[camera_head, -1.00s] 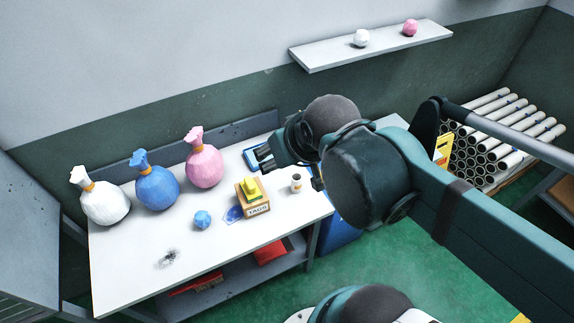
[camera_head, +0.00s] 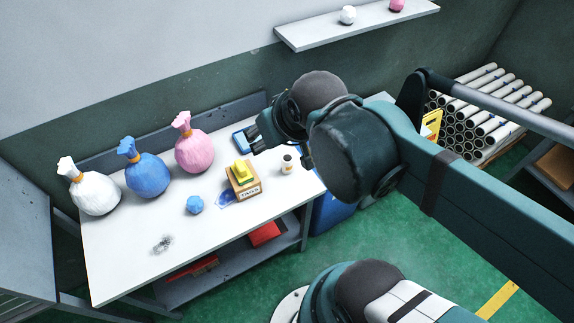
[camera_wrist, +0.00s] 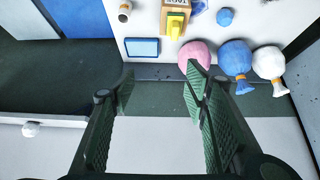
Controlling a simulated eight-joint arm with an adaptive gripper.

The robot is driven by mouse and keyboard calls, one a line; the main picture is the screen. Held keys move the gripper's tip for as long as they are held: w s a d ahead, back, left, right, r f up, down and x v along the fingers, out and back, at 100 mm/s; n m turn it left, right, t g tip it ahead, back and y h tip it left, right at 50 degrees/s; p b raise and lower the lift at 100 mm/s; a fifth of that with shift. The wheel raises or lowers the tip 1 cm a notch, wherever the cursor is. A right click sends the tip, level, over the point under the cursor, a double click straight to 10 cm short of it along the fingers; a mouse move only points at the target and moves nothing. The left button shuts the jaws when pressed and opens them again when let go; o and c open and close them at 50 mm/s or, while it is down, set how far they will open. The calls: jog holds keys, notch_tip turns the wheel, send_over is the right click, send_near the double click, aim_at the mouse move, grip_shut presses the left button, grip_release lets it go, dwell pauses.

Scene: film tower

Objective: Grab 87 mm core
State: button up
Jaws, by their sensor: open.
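Several long white hollow tubes, which look like cores (camera_head: 492,108), lie stacked on a pallet at the far right in the head view. A small pale cylinder with a dark top (camera_head: 287,164) stands on the white table; it also shows at the top of the wrist view (camera_wrist: 125,12). No size can be read, so I cannot tell which is the 87 mm core. My gripper (camera_head: 281,150) is over the table's back right part, apart from the tubes. In the wrist view my gripper (camera_wrist: 162,88) has its fingers spread, with nothing between them.
On the table (camera_head: 125,245) stand white (camera_head: 95,195), blue (camera_head: 148,175) and pink (camera_head: 194,152) tied bags, a tags box (camera_head: 243,186), a blue lump (camera_head: 195,204) and a blue tray (camera_head: 241,141). A wall shelf (camera_head: 310,37) hangs behind. Green floor (camera_head: 390,240) is free at right.

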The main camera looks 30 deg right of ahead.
jog(key=shift+f, duration=0.1)
dwell(0.3)
jog(key=m+g+h+b, duration=0.1)
jog(key=m+g+b, duration=0.2)
jog(key=b, duration=0.9)
send_near(287, 163)
jog(key=x, duration=0.5)
jog(key=shift+w+d+f, duration=0.2)
jog(key=shift+w+d, duration=0.2)
jog(key=shift+x, duration=1.3)
jog(key=shift+f, duration=0.1)
jog(key=shift+b+x, duration=0.9)
jog(key=shift+x, duration=1.6)
jog(key=shift+d, duration=0.1)
jog(key=shift+c, duration=0.5)
jog(key=c, duration=0.9)
